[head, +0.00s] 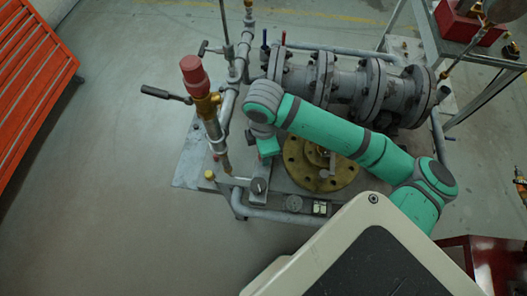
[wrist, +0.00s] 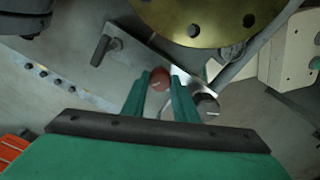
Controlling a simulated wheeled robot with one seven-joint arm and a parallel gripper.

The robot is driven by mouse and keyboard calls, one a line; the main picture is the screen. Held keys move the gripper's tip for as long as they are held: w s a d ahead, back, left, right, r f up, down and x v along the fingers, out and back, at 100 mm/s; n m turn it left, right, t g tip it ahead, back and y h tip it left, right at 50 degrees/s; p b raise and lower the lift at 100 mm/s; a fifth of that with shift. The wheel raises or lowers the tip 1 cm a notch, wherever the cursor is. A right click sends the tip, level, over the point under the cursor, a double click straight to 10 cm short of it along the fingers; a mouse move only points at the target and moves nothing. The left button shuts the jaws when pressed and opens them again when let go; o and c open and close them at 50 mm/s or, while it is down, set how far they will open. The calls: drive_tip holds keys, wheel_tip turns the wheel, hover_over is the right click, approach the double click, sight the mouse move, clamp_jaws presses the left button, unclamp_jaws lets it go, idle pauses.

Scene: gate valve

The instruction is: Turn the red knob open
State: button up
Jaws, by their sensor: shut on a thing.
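The small round red knob (wrist: 159,78) shows in the wrist view between the tips of my two green fingers. My gripper (wrist: 159,92) is shut on it, with a finger on either side. The knob sits along a pale metal bar (wrist: 128,58). In the head view my green gripper (head: 268,147) points down over the rig beside the brass flange. There the knob is hidden behind my gripper and arm. I cannot tell from the knob's plain round top how far it is turned.
A dark lever (wrist: 100,50) and a grey knob (wrist: 207,105) flank the red knob. A brass flange (head: 300,172) lies close by. A tall brass valve with a red cap (head: 193,68) stands left; grey flanged pipes (head: 345,85) lie behind. Open floor (head: 110,190) is at left.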

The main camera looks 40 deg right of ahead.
drive_tip(key=n, duration=0.4)
drive_tip(key=shift+n, duration=1.7)
drive_tip(key=o, duration=1.1)
drive_tip(key=shift+c, duration=0.2)
drive_tip(key=shift+r, duration=0.1)
wheel_tip(320, 180, up, 11)
drive_tip(key=shift+f, duration=0.2)
